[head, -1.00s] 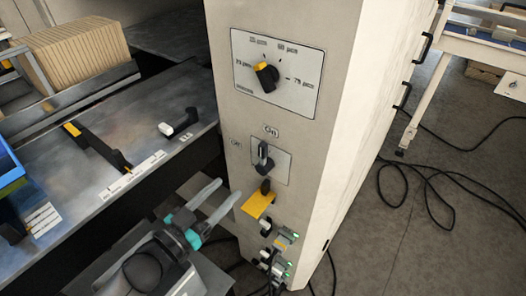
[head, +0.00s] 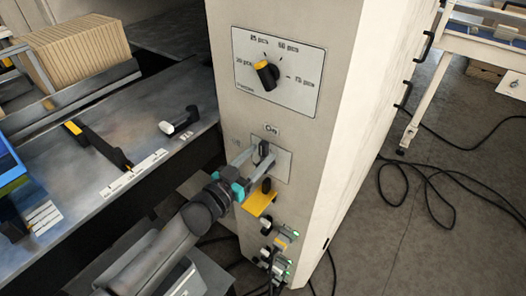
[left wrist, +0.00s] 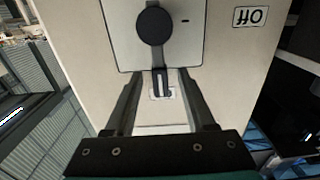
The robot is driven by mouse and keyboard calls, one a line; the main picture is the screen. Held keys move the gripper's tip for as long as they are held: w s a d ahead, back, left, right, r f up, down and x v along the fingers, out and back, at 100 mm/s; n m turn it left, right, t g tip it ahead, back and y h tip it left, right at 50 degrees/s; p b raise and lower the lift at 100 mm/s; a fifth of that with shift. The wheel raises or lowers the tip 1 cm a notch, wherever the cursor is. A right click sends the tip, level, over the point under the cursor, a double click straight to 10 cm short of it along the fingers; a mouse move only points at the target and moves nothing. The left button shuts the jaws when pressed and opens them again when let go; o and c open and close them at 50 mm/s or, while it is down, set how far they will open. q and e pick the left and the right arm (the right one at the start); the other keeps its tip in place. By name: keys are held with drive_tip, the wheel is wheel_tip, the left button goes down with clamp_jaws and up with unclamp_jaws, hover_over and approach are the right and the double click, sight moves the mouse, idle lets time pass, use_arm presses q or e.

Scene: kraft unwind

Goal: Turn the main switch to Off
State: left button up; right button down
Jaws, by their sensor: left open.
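The main switch (head: 264,150) is a dark rotary handle on a pale square plate (head: 284,165) on the machine's front panel. Its handle points up toward the On label (head: 271,129); a faint label (head: 236,142) is at its left. The left wrist view is upside down: the round black hub (left wrist: 154,25) is at the top, its handle (left wrist: 160,80) points down, and the Off label (left wrist: 250,16) is at the right. My left gripper (head: 259,156) is open at the switch, one finger on each side of the handle. I cannot tell whether they touch it. My right gripper is out of view.
A dial with a yellow-marked knob (head: 266,75) is above the switch. A yellow plate with a black knob (head: 262,200) is just below my gripper, with small lit switches (head: 285,235) under it. A metal bench (head: 110,130) is at the left. Cables (head: 430,190) lie on the floor.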

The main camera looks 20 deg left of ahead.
use_arm(q)
drive_tip(key=shift+x, duration=1.2)
drive_tip(key=shift+s, duration=0.1)
clamp_jaws()
idle(0.5)
